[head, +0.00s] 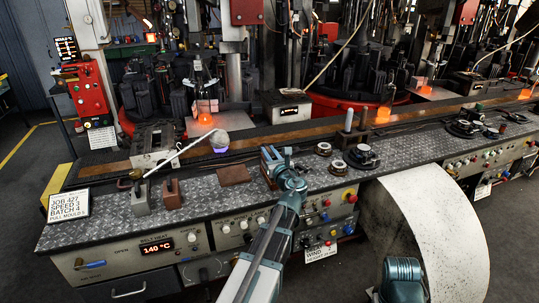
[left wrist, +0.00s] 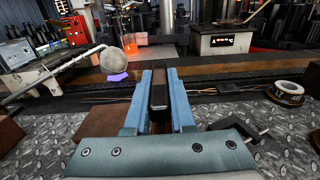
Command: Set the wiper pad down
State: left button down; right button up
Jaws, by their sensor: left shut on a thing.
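My left gripper (head: 272,160) is over the middle of the metal bench top, pointing toward the back. In the left wrist view its two blue fingers (left wrist: 158,95) are shut on a narrow dark block, the wiper pad (left wrist: 158,90), seen edge-on between them. The fingers hide most of the pad, and I cannot tell whether it touches the bench. A flat brown square (head: 234,174) lies on the bench just left of the gripper. My right gripper is not in view.
A grey ball-ended swab (head: 219,138) on a pale rod lies left of the gripper, over a purple glow. Ring-shaped parts (head: 323,149) and a dark round fixture (head: 361,157) stand to the right. The patterned bench top (head: 215,195) is bare in front of the brown square.

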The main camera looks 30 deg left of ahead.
pick_arm(q)
jog(key=shift+f, duration=0.15)
jog(key=c, duration=0.8)
grip_release()
jog(key=shift+o, duration=0.2)
jog(key=shift+r, duration=0.2)
jog(key=v, duration=1.2)
